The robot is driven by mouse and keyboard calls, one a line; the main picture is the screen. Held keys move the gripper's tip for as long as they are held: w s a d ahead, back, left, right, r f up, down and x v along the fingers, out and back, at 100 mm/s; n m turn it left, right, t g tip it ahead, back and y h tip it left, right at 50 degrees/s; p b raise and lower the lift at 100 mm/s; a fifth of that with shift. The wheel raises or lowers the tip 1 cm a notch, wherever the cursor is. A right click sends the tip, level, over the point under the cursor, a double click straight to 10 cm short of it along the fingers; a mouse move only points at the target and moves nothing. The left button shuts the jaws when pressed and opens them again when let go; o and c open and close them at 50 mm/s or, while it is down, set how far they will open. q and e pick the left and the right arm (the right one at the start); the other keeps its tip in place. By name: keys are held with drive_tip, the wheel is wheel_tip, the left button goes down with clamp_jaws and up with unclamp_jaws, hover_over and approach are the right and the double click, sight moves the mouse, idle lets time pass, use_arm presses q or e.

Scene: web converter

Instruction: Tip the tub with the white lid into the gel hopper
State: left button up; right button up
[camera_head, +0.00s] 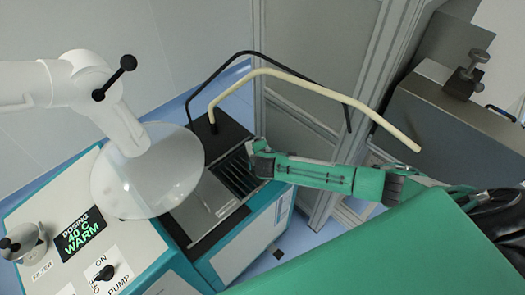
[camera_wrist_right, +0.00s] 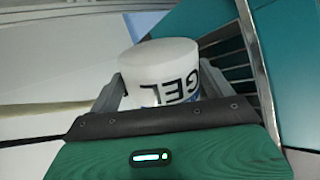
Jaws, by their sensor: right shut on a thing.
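My right gripper (camera_head: 260,160) reaches in from the right in the head view, beside a dark barred opening (camera_head: 237,173) in the machine top, which looks like the gel hopper. In the right wrist view the gripper (camera_wrist_right: 162,90) is shut on a white tub (camera_wrist_right: 158,58). The tub sits between both fingers and its label reads "GEL", upside down in the picture. I cannot tell whether its plain white face is the lid or the base. Metal bars (camera_wrist_right: 240,60) show close to its right. The tub is not clearly visible in the head view. My left gripper is not in view.
A white lamp arm with a round clear lens (camera_head: 147,172) hangs over the machine's left part. A cream hose (camera_head: 300,78) and a black hose (camera_head: 290,66) arch behind the gripper. A dosing panel (camera_head: 83,235) is at lower left, a grey cabinet (camera_head: 450,130) at right.

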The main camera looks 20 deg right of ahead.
drive_tip(key=shift+a+r+h+p, duration=0.3)
drive_tip(key=shift+a+h+p, duration=0.05)
drive_tip(key=shift+h, duration=0.05)
drive_tip(key=shift+w+a+r+n+h+p, duration=0.15)
drive_tip(key=shift+a+n+h+p, duration=0.35)
drive_tip(key=shift+a+n+h, duration=0.25)
drive_tip(key=shift+d, duration=0.1)
idle(0.9)
